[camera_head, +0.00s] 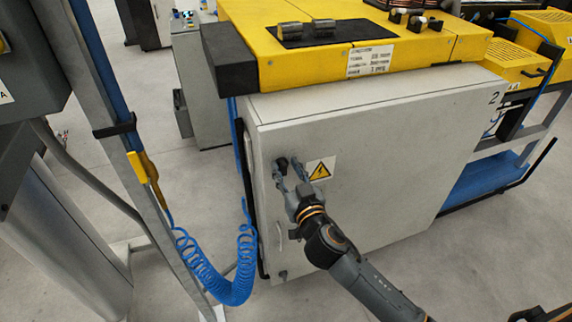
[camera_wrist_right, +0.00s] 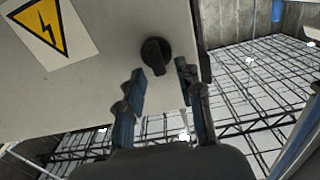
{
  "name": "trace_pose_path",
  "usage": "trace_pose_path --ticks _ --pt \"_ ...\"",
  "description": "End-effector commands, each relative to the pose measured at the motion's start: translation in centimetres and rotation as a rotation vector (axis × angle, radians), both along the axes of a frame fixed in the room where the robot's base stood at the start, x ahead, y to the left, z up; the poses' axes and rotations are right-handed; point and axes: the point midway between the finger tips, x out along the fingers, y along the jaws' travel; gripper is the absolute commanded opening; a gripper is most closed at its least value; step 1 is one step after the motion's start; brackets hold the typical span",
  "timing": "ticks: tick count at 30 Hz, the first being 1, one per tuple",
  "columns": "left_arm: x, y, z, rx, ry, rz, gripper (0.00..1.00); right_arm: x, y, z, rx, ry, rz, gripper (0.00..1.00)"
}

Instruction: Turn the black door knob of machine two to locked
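Machine two (camera_head: 380,160) is a grey cabinet with a yellow top and a "2" at its upper right corner. Its black door knob (camera_head: 282,163) is near the upper left of the front door. The knob also shows in the right wrist view (camera_wrist_right: 156,55), round with a raised grip bar. My right gripper (camera_head: 290,172) is at the knob, its fingers spread. My left gripper is not in view.
A yellow warning sign (camera_head: 319,170) is right of the knob. A door handle (camera_head: 279,235) is below it. A blue coiled hose (camera_head: 228,285) hangs left of the door, beside a grey post (camera_head: 130,150). The floor in front is clear.

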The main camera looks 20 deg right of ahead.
Motion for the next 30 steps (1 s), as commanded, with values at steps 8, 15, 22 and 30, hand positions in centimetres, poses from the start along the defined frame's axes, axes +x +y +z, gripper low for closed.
trace_pose_path --ticks 8,15,22,30 --pt "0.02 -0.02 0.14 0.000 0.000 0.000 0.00 0.81 0.09 0.01 0.001 0.000 0.001 0.36" --pt "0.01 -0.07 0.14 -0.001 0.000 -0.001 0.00 0.78 0.08 -0.01 0.001 0.000 0.001 0.13" --pt "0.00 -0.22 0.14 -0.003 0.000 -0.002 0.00 0.78 0.06 0.01 0.001 -0.001 0.001 0.00" --pt "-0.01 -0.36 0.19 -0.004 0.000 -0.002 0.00 0.78 0.13 0.05 -0.038 -0.002 0.000 0.00"
